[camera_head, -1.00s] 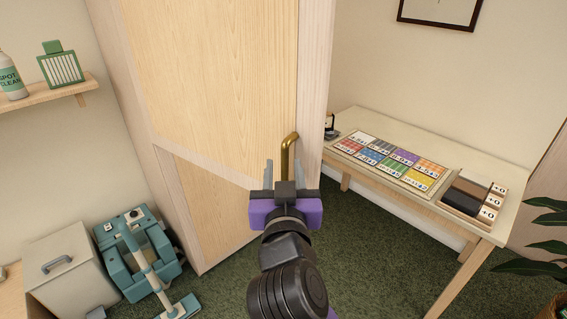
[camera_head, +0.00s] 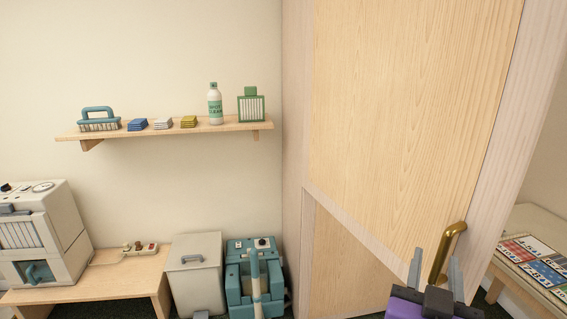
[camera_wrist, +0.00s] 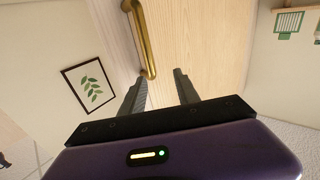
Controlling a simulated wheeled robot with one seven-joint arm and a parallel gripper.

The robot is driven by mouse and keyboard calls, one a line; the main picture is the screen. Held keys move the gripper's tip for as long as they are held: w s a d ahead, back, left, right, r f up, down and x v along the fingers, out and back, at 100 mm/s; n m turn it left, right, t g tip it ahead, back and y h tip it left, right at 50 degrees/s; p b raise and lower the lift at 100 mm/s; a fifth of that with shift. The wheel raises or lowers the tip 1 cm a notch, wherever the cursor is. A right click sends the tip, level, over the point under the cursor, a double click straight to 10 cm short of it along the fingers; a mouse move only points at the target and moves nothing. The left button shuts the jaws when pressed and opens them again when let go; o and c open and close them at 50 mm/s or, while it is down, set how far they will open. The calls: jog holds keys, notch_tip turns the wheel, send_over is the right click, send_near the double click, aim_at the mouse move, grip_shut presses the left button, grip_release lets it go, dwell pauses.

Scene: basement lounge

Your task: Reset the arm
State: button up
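My gripper (camera_head: 435,272) is at the lower right of the head view, purple with two grey fingers. Its fingers are spread apart with nothing between them, and they also show apart in the wrist view (camera_wrist: 160,88). A wooden door (camera_head: 405,120) stands open in front of me. Its brass handle (camera_head: 447,250) is close to the fingers in the head view. In the wrist view the handle (camera_wrist: 146,40) lies just beyond the left finger, outside the gap. Whether a finger touches it, I cannot tell. Most of my arm is out of the head view.
Below are a low bench (camera_head: 110,277), a grey bin (camera_head: 195,272) and a teal machine (camera_head: 240,285). A table (camera_head: 540,220) with colored cards stands at the right edge.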

jog(key=a+n+t+y, duration=0.4)
jog(key=a+n+y, duration=0.1)
jog(key=a, duration=0.2)
jog(key=s+a+f+n+y, duration=0.3)
jog(key=s+f+y, duration=0.2)
jog(key=s+f, duration=0.15)
jog(key=s+d+f+g, duration=0.1)
jog(key=s+f, duration=0.5)
jog(key=s, duration=0.6)
jog(key=s+d+f+m+g, duration=0.1)
jog(key=s+f+g, duration=0.2)
jog(key=s+f, duration=0.4)
jog(key=s, duration=0.6)
jog(key=shift+s+d+m+y, duration=0.25)
jog(key=shift+d+m+y, duration=0.05)
jog(key=shift+d, duration=0.1)
